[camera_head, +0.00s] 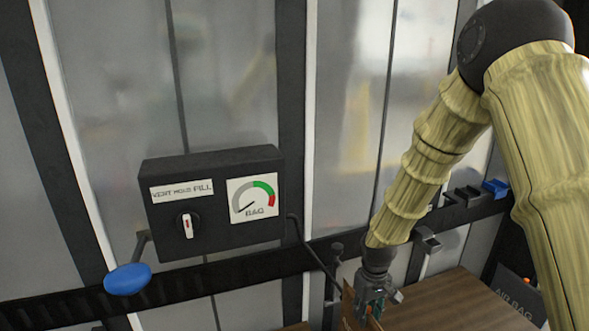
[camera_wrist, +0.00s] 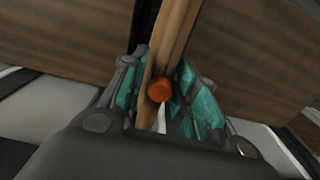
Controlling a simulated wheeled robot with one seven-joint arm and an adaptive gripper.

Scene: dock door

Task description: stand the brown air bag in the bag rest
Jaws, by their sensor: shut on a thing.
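The brown air bag (camera_wrist: 172,40) shows edge-on as a thin upright strip in the wrist view, with an orange round cap (camera_wrist: 159,90) at its near end. My gripper (camera_wrist: 160,100) is shut on the bag, with teal finger pads on either side of it. In the head view my gripper (camera_head: 372,302) is low at the bottom centre, with a bit of the brown bag (camera_head: 348,303) beside it. The rest of the bag is hidden or out of frame. A dark holder lettered AIR BAG (camera_head: 518,296), seemingly the bag rest, stands at the lower right, partly cut off.
Wood-brown loads (camera_head: 440,300) flank the bag; they also show in the wrist view (camera_wrist: 245,50). A control box (camera_head: 215,203) has a VENT HOLD FILL knob and a gauge with its needle low. A hose, a blue pad (camera_head: 127,279) and a dark rail (camera_head: 70,308) are nearby.

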